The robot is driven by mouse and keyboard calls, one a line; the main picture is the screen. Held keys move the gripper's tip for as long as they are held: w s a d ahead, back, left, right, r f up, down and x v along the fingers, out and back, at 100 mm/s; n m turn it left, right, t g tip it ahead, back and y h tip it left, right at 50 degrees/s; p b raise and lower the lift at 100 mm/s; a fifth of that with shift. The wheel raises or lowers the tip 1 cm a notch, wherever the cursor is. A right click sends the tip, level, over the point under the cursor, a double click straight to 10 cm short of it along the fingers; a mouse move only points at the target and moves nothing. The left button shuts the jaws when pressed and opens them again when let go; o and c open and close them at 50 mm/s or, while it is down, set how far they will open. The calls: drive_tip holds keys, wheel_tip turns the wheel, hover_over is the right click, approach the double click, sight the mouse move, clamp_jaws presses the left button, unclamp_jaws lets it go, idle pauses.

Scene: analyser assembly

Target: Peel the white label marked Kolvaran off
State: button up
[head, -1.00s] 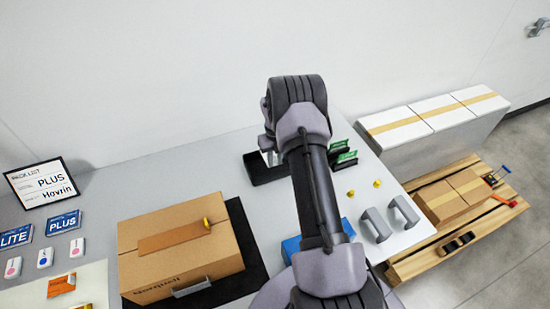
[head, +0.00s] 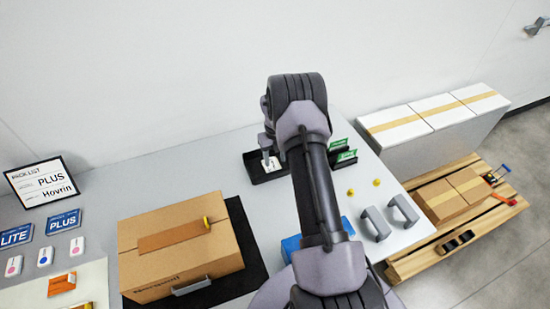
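My gripper (head: 267,151) is at the back of the table, above a black tray (head: 258,180). A small white piece with dark marks (head: 271,164) shows right at the gripper tip. Its print is too small to read, so I cannot tell whether it is the Kolvaran label. I also cannot tell whether the gripper holds it or it lies in the tray. The fingers are too small and partly hidden to show whether they are open or shut. My arm hides part of the tray and the middle of the table.
A cardboard box (head: 170,262) with a brown strip stands left on a black mat (head: 240,220). A framed sign (head: 42,182) reads PLUS and Hovrin. Blue LITE (head: 15,237) and PLUS (head: 64,222) cards lie left. Grey handles (head: 376,223) and green items (head: 345,147) are right.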

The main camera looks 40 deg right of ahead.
drive_tip(key=shift+r, duration=0.15)
wheel_tip(320, 180, up, 5)
drive_tip(key=shift+f+p, duration=0.1)
drive_tip(key=shift+p, duration=0.75)
drive_tip(key=shift+f, duration=0.1)
idle(0.3)
